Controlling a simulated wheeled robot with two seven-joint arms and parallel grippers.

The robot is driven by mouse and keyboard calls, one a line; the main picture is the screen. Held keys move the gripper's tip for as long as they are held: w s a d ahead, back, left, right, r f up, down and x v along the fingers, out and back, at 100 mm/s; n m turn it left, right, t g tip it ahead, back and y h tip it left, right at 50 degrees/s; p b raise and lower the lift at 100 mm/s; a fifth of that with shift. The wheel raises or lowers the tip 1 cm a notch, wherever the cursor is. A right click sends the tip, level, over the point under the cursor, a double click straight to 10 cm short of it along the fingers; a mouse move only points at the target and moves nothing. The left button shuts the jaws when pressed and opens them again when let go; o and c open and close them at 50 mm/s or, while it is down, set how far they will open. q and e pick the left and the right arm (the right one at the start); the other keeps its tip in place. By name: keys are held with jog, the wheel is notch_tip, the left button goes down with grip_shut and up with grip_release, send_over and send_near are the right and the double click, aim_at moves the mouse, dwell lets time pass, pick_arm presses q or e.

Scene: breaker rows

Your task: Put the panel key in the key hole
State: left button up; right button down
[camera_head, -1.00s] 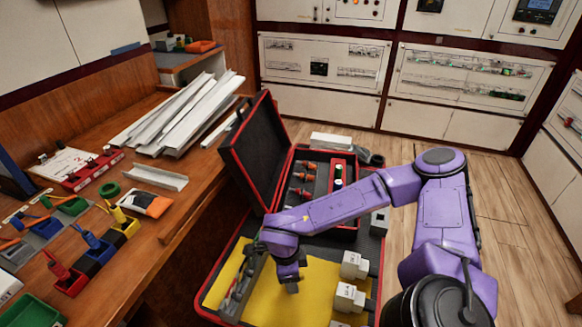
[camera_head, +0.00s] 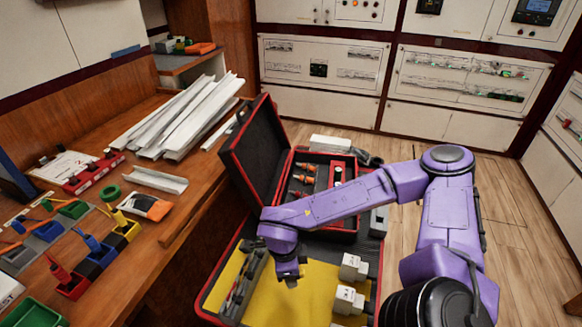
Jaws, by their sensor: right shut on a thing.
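My right gripper (camera_head: 288,277) points down over the yellow floor (camera_head: 270,300) of the open red and black case, just right of a grey tool holder (camera_head: 243,284). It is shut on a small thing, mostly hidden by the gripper. I cannot make out whether this is the panel key. No key hole can be clearly told apart in this view; the wall panels (camera_head: 322,70) are too small and distant. My left gripper is not in view.
The raised case lid (camera_head: 258,150) stands left of my right arm. White blocks (camera_head: 349,299) sit in the case's right side. An inner black tray (camera_head: 322,185) holds orange-tipped items. The wooden bench (camera_head: 150,235) at left carries bins and white channels (camera_head: 185,115). The floor (camera_head: 505,210) at right is clear.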

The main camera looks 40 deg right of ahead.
jog(key=s+a+r+p, duration=0.8)
jog(key=s+a+p, duration=0.1)
jog(key=p, duration=0.5)
jog(key=shift+s+r, duration=0.3)
jog(key=shift+r, duration=0.05)
